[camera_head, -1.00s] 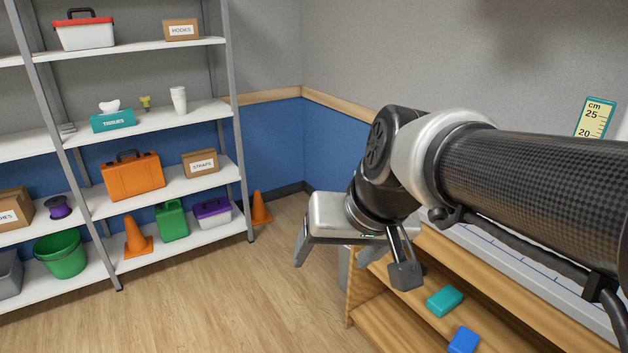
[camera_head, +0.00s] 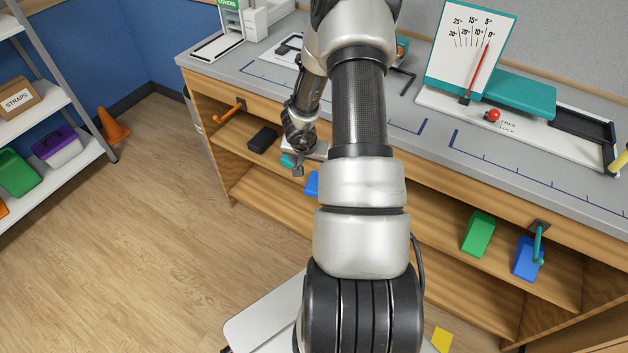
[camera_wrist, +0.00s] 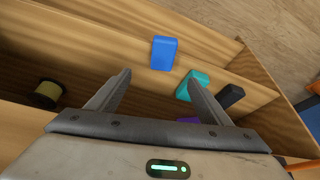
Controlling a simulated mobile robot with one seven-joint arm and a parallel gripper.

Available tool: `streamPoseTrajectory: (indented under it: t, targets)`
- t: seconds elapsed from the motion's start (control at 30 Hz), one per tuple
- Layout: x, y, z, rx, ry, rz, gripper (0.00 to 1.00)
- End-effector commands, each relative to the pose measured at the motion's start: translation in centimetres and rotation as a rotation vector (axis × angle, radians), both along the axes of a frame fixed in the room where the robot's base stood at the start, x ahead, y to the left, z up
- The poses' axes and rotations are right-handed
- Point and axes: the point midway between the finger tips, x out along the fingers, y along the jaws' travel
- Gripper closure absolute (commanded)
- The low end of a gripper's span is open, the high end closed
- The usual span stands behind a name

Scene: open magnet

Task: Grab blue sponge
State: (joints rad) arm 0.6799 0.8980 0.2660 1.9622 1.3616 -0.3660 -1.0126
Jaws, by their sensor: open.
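A blue block (camera_head: 312,183), which looks like the sponge, lies in the open shelving under the counter and is partly hidden by my arm. In the wrist view the blue block (camera_wrist: 164,53) is whole, beyond my open, empty gripper (camera_wrist: 160,78) and roughly in line with the gap between the fingers. A teal block (camera_wrist: 192,84) lies next to it, close to the right finger; in the head view the teal block (camera_head: 288,161) is mostly covered by my gripper (camera_head: 298,168). A second blue block (camera_head: 525,260) sits farther right, partly behind a teal hook.
A black block (camera_wrist: 230,96), a purple thing (camera_wrist: 188,120) and a yellow spool (camera_wrist: 47,94) are also near my gripper. A green block (camera_head: 478,235) stands on the right shelf. The grey countertop (camera_head: 425,150) overhangs the shelves.

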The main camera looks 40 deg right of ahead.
Motion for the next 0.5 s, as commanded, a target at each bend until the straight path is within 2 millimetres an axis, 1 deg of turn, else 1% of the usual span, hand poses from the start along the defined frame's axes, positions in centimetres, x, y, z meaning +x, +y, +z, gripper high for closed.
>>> streamPoseTrajectory:
  t: [0.03,0.2,0.4,0.5]
  targets:
    - [0.0,-0.3,-1.2,0.002,0.003,-0.004,0.27]
    - [0.8,-1.3,-4.6,0.003,0.002,-0.005,0.27]
    - [1.9,-2.6,-8.5,0.003,0.001,-0.004,0.27]
    - [2.3,-3.2,-9.8,0.001,0.0,-0.003,0.27]
